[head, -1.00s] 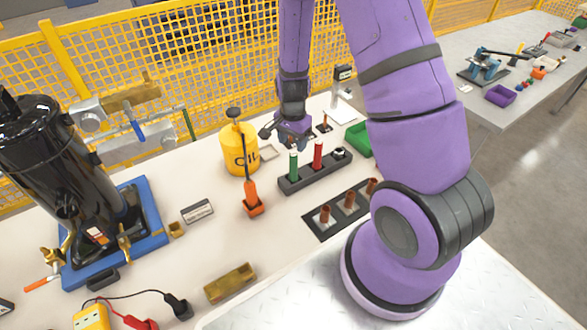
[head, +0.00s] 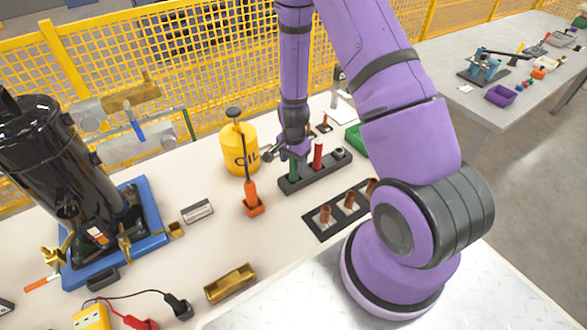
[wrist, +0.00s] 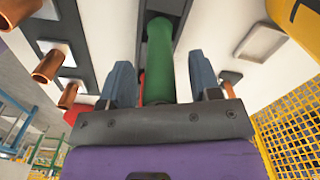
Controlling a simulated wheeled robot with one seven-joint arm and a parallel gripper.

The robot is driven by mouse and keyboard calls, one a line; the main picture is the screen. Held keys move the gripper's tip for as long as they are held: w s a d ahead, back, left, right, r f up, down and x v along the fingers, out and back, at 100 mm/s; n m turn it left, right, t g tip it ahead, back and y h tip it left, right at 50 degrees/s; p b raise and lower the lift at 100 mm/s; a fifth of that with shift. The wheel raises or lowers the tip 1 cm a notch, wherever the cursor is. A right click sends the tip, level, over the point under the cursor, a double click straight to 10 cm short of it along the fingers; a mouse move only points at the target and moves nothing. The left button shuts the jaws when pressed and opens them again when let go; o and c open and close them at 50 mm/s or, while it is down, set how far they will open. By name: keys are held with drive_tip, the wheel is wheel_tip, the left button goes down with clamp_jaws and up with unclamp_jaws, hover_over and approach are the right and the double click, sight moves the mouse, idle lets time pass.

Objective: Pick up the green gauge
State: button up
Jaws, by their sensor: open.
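The green gauge (head: 294,170) is a green cylinder standing upright in the left end of a dark grey rack (head: 312,178). In the wrist view the green gauge (wrist: 159,65) runs between my two open blue-grey fingers, with a gap visible on each side. My gripper (head: 290,153) is lowered over the top of the gauge and hides its upper end in the head view. In the wrist view my gripper (wrist: 162,85) is open and holds nothing. A red gauge (head: 318,155) stands in the rack just right of the green one.
A yellow oil can (head: 240,150) and an orange-based tool (head: 253,205) stand to the left. A dark plate (head: 328,219) with several copper pipes is in front. A green bin (head: 357,138) is behind right.

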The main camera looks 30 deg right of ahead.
drive_tip(key=c, duration=1)
drive_tip(key=shift+r, duration=0.15)
